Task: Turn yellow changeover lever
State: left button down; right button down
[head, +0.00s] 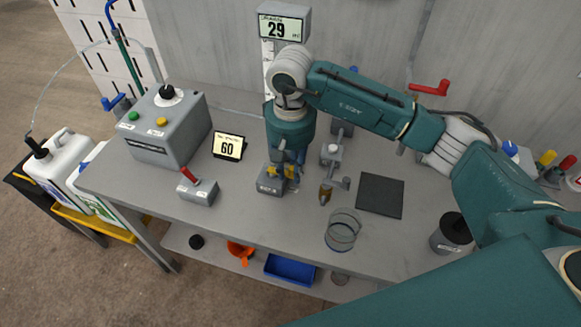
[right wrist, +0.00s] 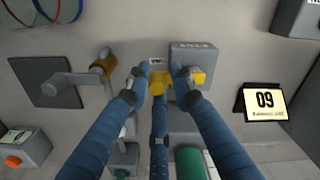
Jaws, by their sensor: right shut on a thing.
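The yellow changeover lever (head: 291,171) sits on a small grey base (head: 267,187) at the middle of the bench, mostly covered by my fingers. In the right wrist view the yellow lever (right wrist: 158,84) lies between my blue fingers, with more yellow to the right, over the grey base (right wrist: 193,50). My right gripper (head: 289,168) reaches down from above and is shut on the lever; its fingertips also show in the right wrist view (right wrist: 160,80). The lever's exact angle is hard to tell. My left gripper is in neither view.
A red-lever box (head: 199,190), a "60" display (head: 228,148) and a grey control box (head: 168,128) stand to the left. A brass-ended tap (head: 326,192), dark pad (head: 381,195) and glass cylinder (head: 342,231) are close on the right. The front left bench is clear.

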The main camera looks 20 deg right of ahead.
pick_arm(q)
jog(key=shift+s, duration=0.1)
pick_arm(e)
jog(key=shift+w+d, duration=0.2)
jog(key=shift+d, duration=0.15)
jog(key=c, duration=2.2)
grip_release()
jog(key=shift+r, duration=0.1)
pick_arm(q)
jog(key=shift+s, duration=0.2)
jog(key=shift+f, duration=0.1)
